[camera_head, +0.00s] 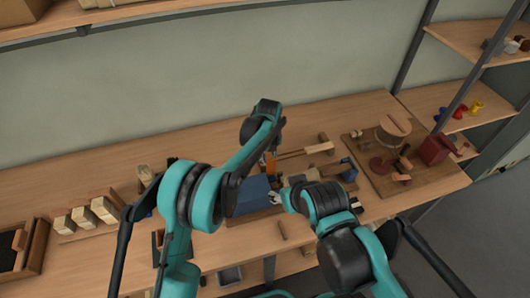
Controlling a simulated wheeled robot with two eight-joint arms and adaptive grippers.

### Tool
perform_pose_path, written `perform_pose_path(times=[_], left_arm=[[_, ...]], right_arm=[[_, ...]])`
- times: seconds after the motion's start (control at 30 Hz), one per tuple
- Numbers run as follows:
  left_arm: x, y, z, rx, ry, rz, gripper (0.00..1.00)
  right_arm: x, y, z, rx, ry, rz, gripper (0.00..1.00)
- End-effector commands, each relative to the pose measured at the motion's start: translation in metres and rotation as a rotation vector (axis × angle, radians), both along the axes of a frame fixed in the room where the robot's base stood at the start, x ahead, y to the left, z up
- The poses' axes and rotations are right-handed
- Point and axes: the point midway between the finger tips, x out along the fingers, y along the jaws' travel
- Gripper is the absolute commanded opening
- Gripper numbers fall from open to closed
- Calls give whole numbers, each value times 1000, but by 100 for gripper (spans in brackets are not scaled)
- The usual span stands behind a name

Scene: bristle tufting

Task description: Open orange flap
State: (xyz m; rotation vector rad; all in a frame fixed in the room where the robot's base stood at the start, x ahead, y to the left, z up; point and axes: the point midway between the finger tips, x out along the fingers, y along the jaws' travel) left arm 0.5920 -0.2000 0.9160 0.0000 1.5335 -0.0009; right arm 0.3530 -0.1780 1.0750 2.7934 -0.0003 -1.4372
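A small orange piece (268,161), probably the orange flap, shows at the middle of the workbench just behind a blue box (252,190). It is small and partly hidden by my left arm, so I cannot tell whether it is open. My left arm reaches up over the bench and its far end is above and behind the orange piece; its fingertips are hidden or too small to make out. My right gripper (279,198) is low at the right side of the blue box; its fingers are too small to tell whether they hold anything.
Wooden bars and a mallet-like tool (322,146) lie right of the blue box. A brown board (420,170) with a round wooden part stands further right. Pale bristle blocks (103,209) and a dark tray (38,246) are at the left. Shelving rises at the right.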

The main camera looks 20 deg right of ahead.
Motion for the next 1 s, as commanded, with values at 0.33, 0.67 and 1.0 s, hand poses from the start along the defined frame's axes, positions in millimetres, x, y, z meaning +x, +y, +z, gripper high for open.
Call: perform_pose_path(times=[0.33, 0.67, 1.0], left_arm=[[-2, 0, -7, 1, 121, 1, 0], [-3, 0, -8, 1, 139, 0, 0], [-3, 0, -8, 1, 138, 0, 46]], right_arm=[[0, 0, 0, 0, 0, 0, 51], [0, 0, 0, 0, 0, 0, 51], [0, 0, 0, 0, 0, 0, 51]])
